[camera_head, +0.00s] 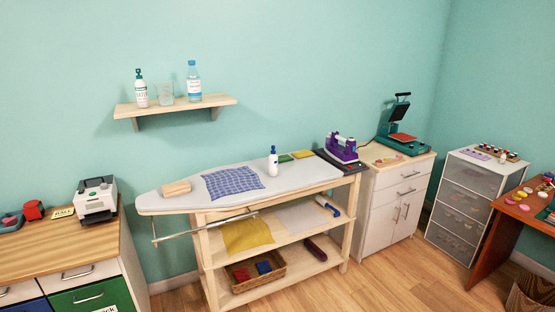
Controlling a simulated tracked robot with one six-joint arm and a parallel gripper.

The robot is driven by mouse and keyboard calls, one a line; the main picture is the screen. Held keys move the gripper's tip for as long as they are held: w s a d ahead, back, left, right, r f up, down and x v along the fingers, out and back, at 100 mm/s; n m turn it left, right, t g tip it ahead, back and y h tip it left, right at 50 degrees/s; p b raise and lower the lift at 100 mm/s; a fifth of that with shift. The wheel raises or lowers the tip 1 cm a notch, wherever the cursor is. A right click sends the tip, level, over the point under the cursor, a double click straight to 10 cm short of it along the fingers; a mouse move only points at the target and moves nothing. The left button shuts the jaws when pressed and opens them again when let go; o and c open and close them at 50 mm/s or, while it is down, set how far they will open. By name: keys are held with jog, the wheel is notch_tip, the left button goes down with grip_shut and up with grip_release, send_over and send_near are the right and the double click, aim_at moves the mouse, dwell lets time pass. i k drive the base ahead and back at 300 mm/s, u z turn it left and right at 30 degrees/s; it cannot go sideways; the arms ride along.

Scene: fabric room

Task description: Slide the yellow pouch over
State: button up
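A small flat yellow item (302,154), which looks like the yellow pouch, lies on the grey ironing board (290,182) near its back edge, toward the right. A similar dark green flat item (285,158) lies just to its left. My gripper is not in view.
A white bottle (273,162) stands on the board left of the yellow item, and a purple iron (342,147) stands to its right. A blue checked cloth (232,182) and a wooden block (176,188) lie farther left. The board's front right surface is clear.

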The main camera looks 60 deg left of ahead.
aim_at(299, 155)
jog(key=u, duration=1.95)
